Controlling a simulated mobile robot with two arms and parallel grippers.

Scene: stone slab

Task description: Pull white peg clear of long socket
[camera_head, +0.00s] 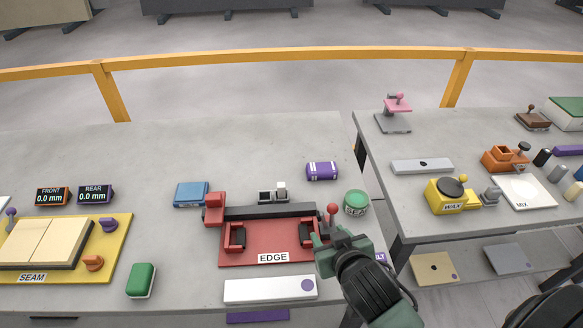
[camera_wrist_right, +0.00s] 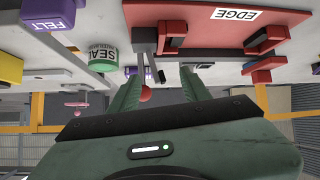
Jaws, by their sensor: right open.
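I cannot pick out a white peg in a long socket with certainty. A small grey-and-white fitting (camera_head: 272,195) stands behind the red EDGE fixture in the head view. A long pale bar (camera_head: 422,166) with a dark spot lies on the right table. My right gripper (camera_head: 330,243) is at the right end of the EDGE fixture (camera_head: 268,245), beside its red-knobbed lever (camera_head: 333,208). In the right wrist view the gripper (camera_wrist_right: 160,75) is open, with the red knob (camera_wrist_right: 146,94) showing between its fingers; contact is unclear. My left gripper is out of view.
A green SEAL tin (camera_head: 356,203) stands close to my right gripper, with a purple roll (camera_head: 322,171) behind. A pale bar (camera_head: 270,290) lies in front of the fixture. A yellow SEAM board (camera_head: 105,255) lies left. A gap separates the tables.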

